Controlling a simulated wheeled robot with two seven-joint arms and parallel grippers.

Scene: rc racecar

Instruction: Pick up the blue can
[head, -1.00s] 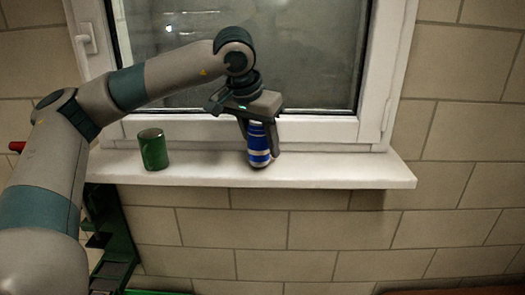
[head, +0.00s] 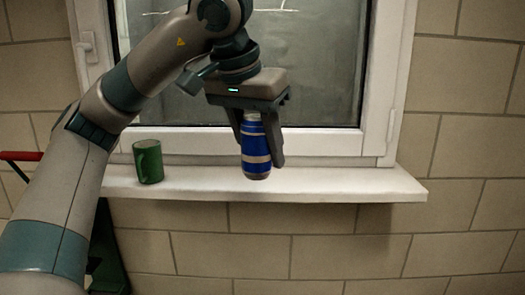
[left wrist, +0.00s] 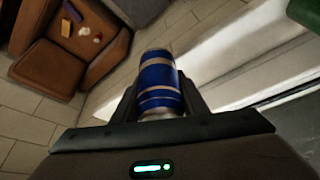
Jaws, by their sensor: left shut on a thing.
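The blue can (head: 256,148) has pale bands and is upright at the window sill (head: 330,184) in the head view. My left gripper (head: 260,150) reaches down from above with a finger on each side of the can, shut on it. In the left wrist view the can (left wrist: 158,84) sits between the two dark fingers (left wrist: 160,100). I cannot tell whether the can's base touches the sill or is slightly above it. My right gripper is not in view.
A green mug (head: 148,162) stands on the sill to the left of the can. The window (head: 310,80) is close behind. The sill's right part is clear. A brown armchair (left wrist: 50,75) with small items on it shows in the left wrist view.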

